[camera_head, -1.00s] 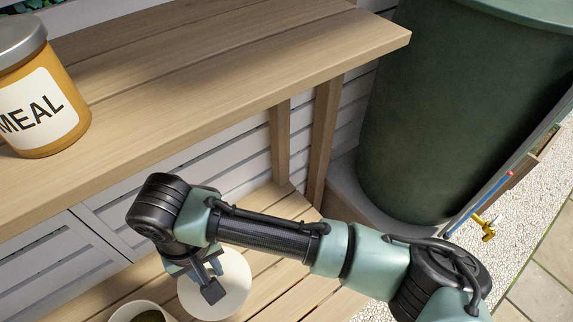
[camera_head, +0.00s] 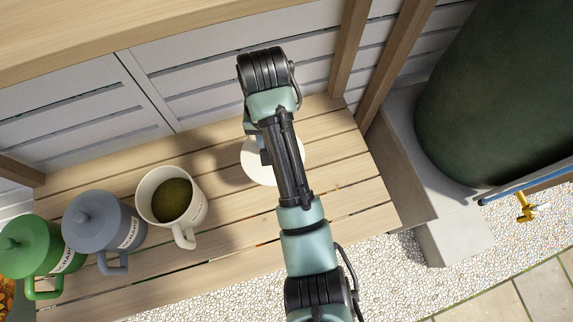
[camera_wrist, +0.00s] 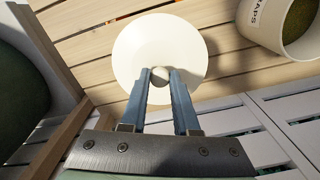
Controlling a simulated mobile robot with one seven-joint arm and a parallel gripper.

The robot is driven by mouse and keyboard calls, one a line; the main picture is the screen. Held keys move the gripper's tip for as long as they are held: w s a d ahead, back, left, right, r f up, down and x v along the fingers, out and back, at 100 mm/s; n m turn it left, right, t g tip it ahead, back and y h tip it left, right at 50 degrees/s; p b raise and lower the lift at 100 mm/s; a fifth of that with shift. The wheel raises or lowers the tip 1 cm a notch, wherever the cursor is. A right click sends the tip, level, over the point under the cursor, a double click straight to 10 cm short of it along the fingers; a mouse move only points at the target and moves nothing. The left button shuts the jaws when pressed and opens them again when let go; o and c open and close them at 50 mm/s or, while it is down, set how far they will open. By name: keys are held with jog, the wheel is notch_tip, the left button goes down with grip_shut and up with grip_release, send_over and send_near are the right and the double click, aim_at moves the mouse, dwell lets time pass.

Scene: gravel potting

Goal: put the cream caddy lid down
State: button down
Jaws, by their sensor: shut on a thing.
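The cream caddy lid (camera_wrist: 158,38) is a pale round disc with a small knob. My gripper (camera_wrist: 160,76) is shut on the knob, with one blue finger on either side. In the head view the lid (camera_head: 262,174) is over the slatted lower shelf and partly hidden behind my arm, which also hides my fingers. A shadow falls beside the lid; I cannot tell whether it touches the slats. The cream caddy (camera_head: 196,211) stands lidless to the left with dark green matter inside. It also shows in the wrist view (camera_wrist: 259,36).
A blue-grey lidded caddy (camera_head: 103,219) and a green lidded caddy (camera_head: 35,247) stand further left on the lower shelf (camera_head: 335,172). The shelf is bare right of the lid. The upper shelf (camera_head: 130,25) overhangs behind. A dark green barrel (camera_head: 500,100) stands at right.

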jog(key=s+d+f, duration=0.1)
jog(key=s+f, duration=0.1)
jog(key=s+d+f, duration=0.1)
jog(key=s+f, duration=0.1)
jog(key=s+d+f, duration=0.1)
jog(key=s, duration=0.1)
jog(key=shift+s+f, duration=0.1)
jog(key=shift+f, duration=0.3)
jog(key=shift+f+b, duration=1.15)
jog(key=shift+f, duration=3.75)
jog(key=shift+f, duration=0.15)
jog(key=c, duration=0.7)
grip_release()
jog(key=shift+o, duration=0.2)
